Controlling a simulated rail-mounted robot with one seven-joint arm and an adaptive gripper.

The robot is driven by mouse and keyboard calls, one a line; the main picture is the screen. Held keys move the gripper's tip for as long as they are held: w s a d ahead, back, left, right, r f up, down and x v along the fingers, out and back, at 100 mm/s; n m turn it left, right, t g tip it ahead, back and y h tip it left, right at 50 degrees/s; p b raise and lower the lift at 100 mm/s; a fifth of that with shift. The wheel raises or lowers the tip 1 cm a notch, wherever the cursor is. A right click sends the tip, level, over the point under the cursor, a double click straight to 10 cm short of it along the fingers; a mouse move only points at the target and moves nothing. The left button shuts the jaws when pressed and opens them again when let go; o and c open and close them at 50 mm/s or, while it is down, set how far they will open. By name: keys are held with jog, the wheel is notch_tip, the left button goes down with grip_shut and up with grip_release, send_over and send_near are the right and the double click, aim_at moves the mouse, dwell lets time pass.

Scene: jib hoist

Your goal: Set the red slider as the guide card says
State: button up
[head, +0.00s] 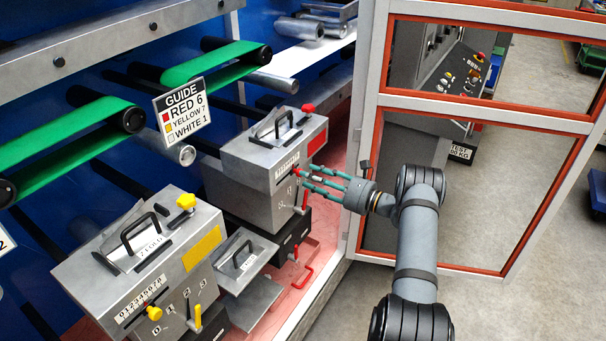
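The guide card (181,110) reads RED 6, YELLOW 7, WHITE 1. The grey box with red marks (249,178) stands right of the card, with a red knob on its top corner. Its number scale (287,168) is on the front face, too small to read. The red slider (295,170) seems to be at the scale's right end, partly hidden by my fingers. My gripper (303,178) reaches in from the right, its greenish fingers pointing at the slider. I cannot tell whether they touch it or are closed on it.
A similar grey box with yellow marks (115,283) stands at the front left, with a yellow slider (153,312) and a yellow lever (197,317). A red lever (304,201) sits just below my fingers. An orange-edged framed panel (470,190) stands close right of my arm.

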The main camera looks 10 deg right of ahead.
aim_at(289, 172)
jog(key=v, duration=0.8)
jog(key=shift+a, duration=0.1)
jog(key=x, duration=1.2)
jog(key=shift+r, duration=0.1)
jog(key=shift+s+a+p, duration=0.15)
jog(key=shift+s+p, duration=0.05)
jog(key=shift+p, duration=0.4)
jog(key=shift+s+a, duration=0.25)
jog(key=shift+s, duration=0.2)
